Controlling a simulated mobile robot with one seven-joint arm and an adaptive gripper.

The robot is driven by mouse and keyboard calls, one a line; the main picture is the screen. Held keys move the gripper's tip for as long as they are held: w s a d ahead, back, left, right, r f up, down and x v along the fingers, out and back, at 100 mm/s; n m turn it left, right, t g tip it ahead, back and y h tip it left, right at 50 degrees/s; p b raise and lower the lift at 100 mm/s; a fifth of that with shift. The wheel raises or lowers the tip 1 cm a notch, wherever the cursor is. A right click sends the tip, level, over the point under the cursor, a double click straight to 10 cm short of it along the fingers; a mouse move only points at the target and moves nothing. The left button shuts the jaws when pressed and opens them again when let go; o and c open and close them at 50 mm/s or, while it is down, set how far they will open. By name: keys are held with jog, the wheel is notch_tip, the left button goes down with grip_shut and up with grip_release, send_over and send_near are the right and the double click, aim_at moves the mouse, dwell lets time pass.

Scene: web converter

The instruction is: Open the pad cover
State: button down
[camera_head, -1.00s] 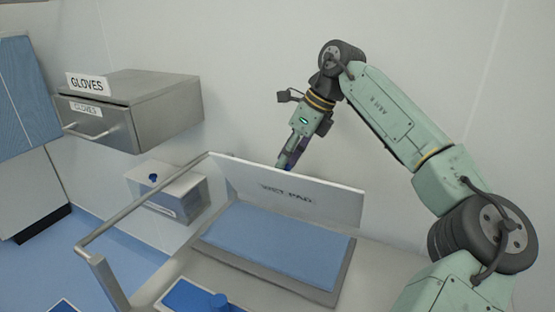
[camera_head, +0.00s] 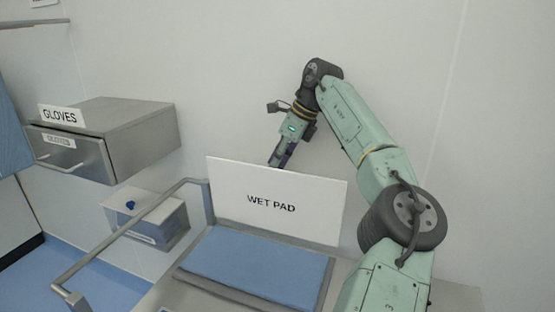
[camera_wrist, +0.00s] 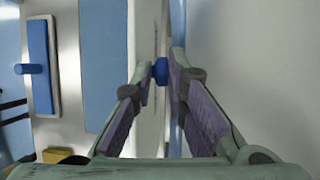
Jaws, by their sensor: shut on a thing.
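The white pad cover (camera_head: 300,185), marked WET PAD, stands raised at the rear of a blue pad (camera_head: 258,268) in a metal tray. The pad lies uncovered. My gripper (camera_head: 275,163) reaches down behind the cover's top edge; its fingertips are hidden there in the head view. In the wrist view my gripper (camera_wrist: 160,72) is shut on a small blue knob (camera_wrist: 160,71), held between its purple-lined fingers. The knob sits beside the cover, seen nearly edge-on. The blue pad (camera_wrist: 103,60) also shows there.
A metal drawer box marked GLOVES (camera_head: 120,135) is on the wall at left. A small box with a blue knob (camera_head: 150,215) sits below it. A metal rail (camera_head: 125,230) runs left of the pad. The wall is close behind my gripper.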

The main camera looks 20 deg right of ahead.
aim_at(277, 173)
notch_tip(277, 173, down, 3)
jog(key=shift+f+g, duration=0.2)
jog(key=shift+g, duration=0.1)
jog(key=c, duration=1.7)
grip_release()
jog(key=shift+o, duration=1.4)
jog(key=shift+w+a+f, duration=0.1)
jog(key=shift+w+f, duration=0.4)
jog(key=shift+f, duration=0.05)
jog(key=shift+o, duration=0.5)
jog(key=shift+w, duration=0.1)
jog(key=shift+s+d+r, duration=0.2)
jog(key=shift+r, duration=0.1)
jog(key=shift+d+r, duration=0.2)
jog(key=shift+r, duration=0.05)
jog(key=v, duration=0.7)
jog(key=shift+a, duration=0.2)
